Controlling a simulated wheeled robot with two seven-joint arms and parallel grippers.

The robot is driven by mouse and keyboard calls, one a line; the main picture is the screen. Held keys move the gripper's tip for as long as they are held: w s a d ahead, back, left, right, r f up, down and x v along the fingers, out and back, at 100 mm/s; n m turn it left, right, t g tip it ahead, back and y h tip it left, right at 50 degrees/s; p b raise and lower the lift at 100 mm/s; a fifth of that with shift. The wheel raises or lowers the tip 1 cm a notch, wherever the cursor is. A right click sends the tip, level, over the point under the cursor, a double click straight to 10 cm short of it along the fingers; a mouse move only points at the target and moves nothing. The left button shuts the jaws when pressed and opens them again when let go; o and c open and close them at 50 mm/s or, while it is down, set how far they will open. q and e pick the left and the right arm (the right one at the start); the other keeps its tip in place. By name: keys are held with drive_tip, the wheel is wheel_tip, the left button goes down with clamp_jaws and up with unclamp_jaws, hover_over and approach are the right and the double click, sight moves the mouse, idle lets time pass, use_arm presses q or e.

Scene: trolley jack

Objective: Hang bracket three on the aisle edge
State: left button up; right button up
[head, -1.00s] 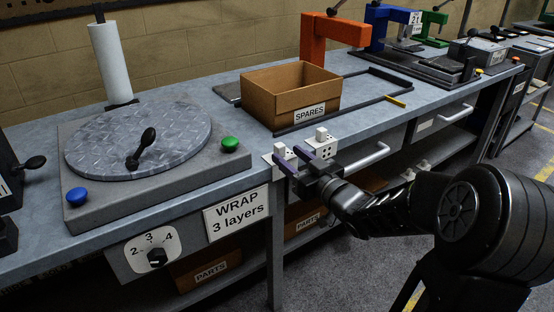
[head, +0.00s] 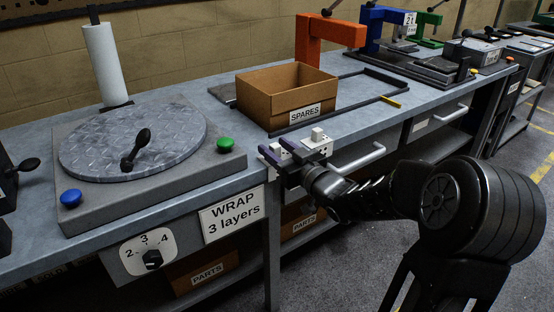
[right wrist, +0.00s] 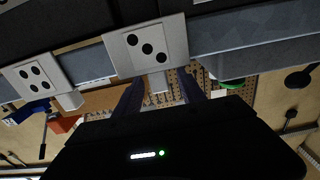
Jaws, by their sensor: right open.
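Bracket three, a white plate with three black dots (right wrist: 148,47), sits at the grey bench edge in the right wrist view. Its pale block shows between my right fingertips there; contact cannot be told. In the head view my right gripper (head: 281,153) is open at the bench's aisle edge and hides most of bracket three. A second white bracket with four dots (right wrist: 33,78) sits on the edge beside it, and in the head view it is the bracket to the right (head: 318,143). My right gripper also shows in the right wrist view (right wrist: 163,88). My left gripper is not in view.
A cardboard SPARES box (head: 288,97) stands on the bench behind the brackets. A turntable (head: 132,140) with a green button (head: 225,145) is to the left. A drawer handle (head: 360,160) sticks out below the edge, close to my right arm.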

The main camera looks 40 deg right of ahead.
drive_tip(key=w, duration=0.3)
drive_tip(key=shift+w, duration=0.15)
drive_tip(key=shift+c, duration=0.6)
clamp_jaws()
idle(0.3)
